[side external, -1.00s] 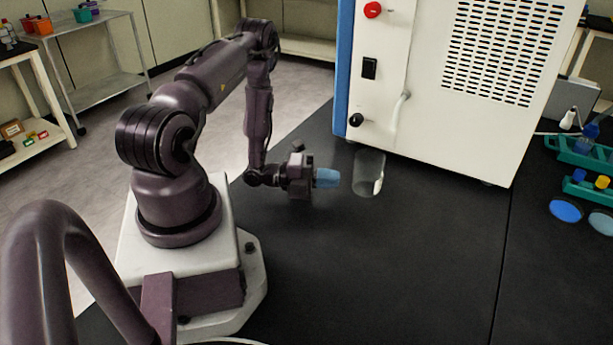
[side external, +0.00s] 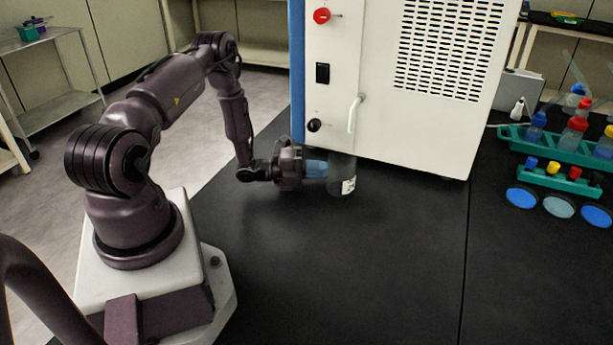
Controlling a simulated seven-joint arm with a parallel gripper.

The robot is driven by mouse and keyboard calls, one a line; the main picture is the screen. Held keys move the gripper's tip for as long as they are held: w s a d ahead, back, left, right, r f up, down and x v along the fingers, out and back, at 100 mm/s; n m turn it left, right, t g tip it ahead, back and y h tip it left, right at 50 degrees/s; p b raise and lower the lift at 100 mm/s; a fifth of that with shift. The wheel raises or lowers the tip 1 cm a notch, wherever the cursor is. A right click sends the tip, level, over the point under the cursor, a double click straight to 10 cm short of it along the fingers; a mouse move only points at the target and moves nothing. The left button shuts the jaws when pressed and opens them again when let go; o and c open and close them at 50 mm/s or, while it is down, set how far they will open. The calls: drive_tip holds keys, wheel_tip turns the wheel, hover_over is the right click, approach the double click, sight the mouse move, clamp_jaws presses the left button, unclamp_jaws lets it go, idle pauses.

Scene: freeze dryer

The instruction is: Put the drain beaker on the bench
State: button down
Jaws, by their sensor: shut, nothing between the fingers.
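The drain beaker (side external: 343,177) is a clear, see-through vessel with a small white label. It looks upright at the foot of the white freeze dryer (side external: 420,125), just below the drain tube's end. My gripper (side external: 317,169) is to its left, low over the black bench (side external: 300,260), with its light blue fingers pointing right at the beaker's side. The fingertips are very close to the glass; I cannot tell whether they touch it. The fingers look shut, with nothing visibly held between them.
Teal racks (side external: 555,148) with coloured-cap bottles and several round discs stand at the right. The front of the bench is clear.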

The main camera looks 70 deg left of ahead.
drive_tip(key=shift+w+a, duration=0.3)
drive_tip(key=shift+w, duration=0.35)
drive_tip(key=shift+w+a, duration=0.25)
drive_tip(key=shift+w, duration=0.35)
